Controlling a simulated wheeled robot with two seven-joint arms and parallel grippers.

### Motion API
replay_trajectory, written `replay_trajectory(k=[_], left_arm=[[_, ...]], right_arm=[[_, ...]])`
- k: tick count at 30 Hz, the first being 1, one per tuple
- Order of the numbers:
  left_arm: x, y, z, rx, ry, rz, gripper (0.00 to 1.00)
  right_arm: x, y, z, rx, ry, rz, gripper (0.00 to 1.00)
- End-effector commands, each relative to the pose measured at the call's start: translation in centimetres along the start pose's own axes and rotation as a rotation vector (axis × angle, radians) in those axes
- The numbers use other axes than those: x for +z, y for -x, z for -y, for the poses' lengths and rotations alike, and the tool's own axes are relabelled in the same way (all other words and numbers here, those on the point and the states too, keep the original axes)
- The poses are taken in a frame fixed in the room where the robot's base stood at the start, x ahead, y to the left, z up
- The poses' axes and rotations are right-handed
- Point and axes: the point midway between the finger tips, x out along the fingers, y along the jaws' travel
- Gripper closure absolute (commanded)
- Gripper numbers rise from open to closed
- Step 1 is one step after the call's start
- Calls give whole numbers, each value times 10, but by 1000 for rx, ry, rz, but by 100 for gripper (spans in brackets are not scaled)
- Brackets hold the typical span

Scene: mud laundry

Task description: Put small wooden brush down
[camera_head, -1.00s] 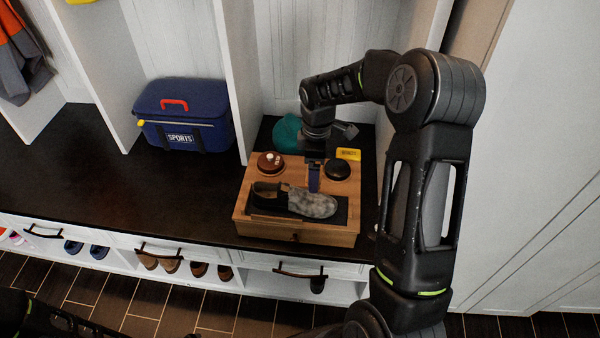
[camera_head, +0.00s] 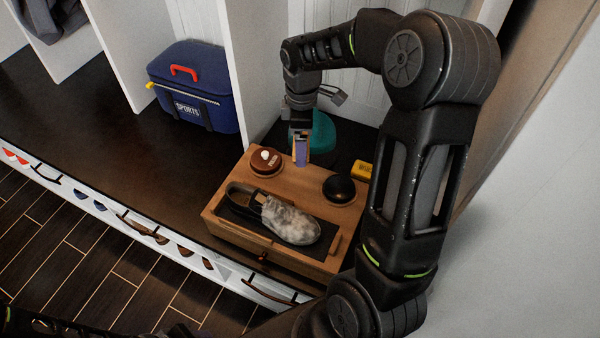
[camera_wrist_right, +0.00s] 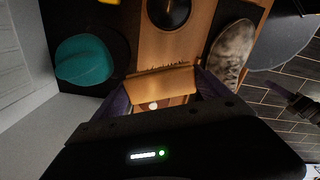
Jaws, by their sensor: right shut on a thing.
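My right gripper (camera_head: 301,157) is shut on the small wooden brush (camera_wrist_right: 163,84), above the back edge of the wooden shoe-care box (camera_head: 332,263). In the right wrist view the brush lies across the jaws, with dark bristles along its far edge. In the head view the brush is mostly hidden by the fingers. I cannot tell whether it touches the box top. My left gripper does not show clearly; only dark arm parts appear at the bottom left of the head view.
On the box are a shoe (camera_head: 290,218) with a greyish toe, a brown round tin (camera_head: 266,163) and a black round one (camera_head: 339,189). A teal item (camera_head: 323,135) and a yellow box (camera_head: 361,171) are behind. A blue sports bag (camera_head: 195,90) stands left; the dark bench between is clear.

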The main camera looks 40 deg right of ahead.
Motion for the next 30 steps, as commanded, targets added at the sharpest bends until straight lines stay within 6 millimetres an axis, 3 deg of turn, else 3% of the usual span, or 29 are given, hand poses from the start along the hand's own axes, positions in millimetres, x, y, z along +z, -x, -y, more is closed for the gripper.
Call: replay_trajectory(k=[7, 17, 30], left_arm=[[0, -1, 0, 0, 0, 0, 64], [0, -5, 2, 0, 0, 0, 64], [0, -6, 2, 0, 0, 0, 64]], right_arm=[[0, -8, 0, -2, 0, 1, 46], [0, -60, 0, -2, 0, 2, 46], [0, -73, 1, -3, 0, 2, 46]])
